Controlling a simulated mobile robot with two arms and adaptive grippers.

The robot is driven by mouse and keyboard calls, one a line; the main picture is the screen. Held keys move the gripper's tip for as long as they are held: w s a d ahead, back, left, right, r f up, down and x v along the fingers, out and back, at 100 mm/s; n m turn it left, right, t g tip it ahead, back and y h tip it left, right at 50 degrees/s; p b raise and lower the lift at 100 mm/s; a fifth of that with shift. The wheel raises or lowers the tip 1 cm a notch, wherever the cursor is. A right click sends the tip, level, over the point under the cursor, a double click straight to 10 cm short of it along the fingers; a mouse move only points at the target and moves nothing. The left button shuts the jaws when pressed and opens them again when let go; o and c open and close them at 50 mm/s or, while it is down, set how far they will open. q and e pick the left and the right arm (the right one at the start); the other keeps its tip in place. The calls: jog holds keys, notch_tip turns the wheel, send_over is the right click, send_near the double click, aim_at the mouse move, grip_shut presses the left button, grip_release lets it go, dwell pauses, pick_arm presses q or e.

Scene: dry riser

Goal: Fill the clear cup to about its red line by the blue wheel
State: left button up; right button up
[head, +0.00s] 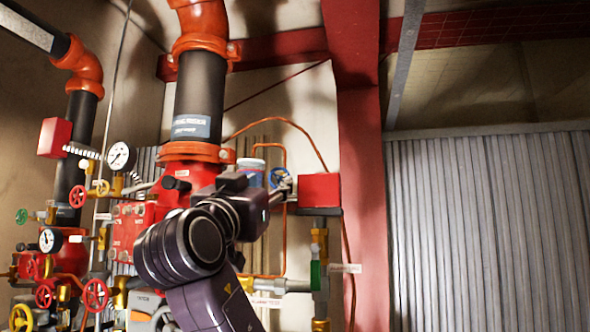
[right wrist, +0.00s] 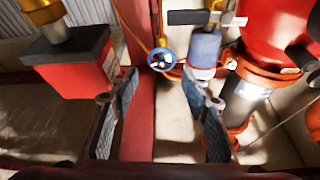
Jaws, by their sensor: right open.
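The small blue wheel (head: 279,177) is just right of the red riser valve, partly hidden by my right gripper (head: 284,186). In the right wrist view the blue wheel (right wrist: 161,59) lies beyond and between my open, empty fingers (right wrist: 161,84), apart from them. A pale blue-grey cylinder with a whitish rim (right wrist: 204,48) is beside the wheel; it may be the clear cup. It also shows in the head view (head: 251,164), partly covered by my arm. My left gripper is not in view.
A red steel column (head: 362,200) stands behind. Thin copper pipes surround the wheel. Gauges and several coloured wheels crowd the left.

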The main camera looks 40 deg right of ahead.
aim_at(278, 179)
jog(key=p+x, duration=0.1)
jog(key=x, duration=0.1)
jog(key=p+x, duration=0.2)
jog(key=x, duration=0.1)
jog(key=p+x, duration=0.1)
jog(key=x, duration=0.1)
jog(key=shift+w+d+f+p, duration=0.25)
jog(key=shift+w+f+p, duration=0.05)
jog(key=shift+w, duration=0.1)
jog(key=shift+d+r, duration=0.2)
jog(key=shift+w, duration=0.1)
jog(key=shift+w+f, duration=0.15)
jog(key=shift+w, duration=0.05)
jog(key=c, duration=0.9)
jog(key=shift+m+g+b, duration=0.4)
jog(key=shift+m+b, duration=0.35)
jog(key=shift+m, duration=0.05)
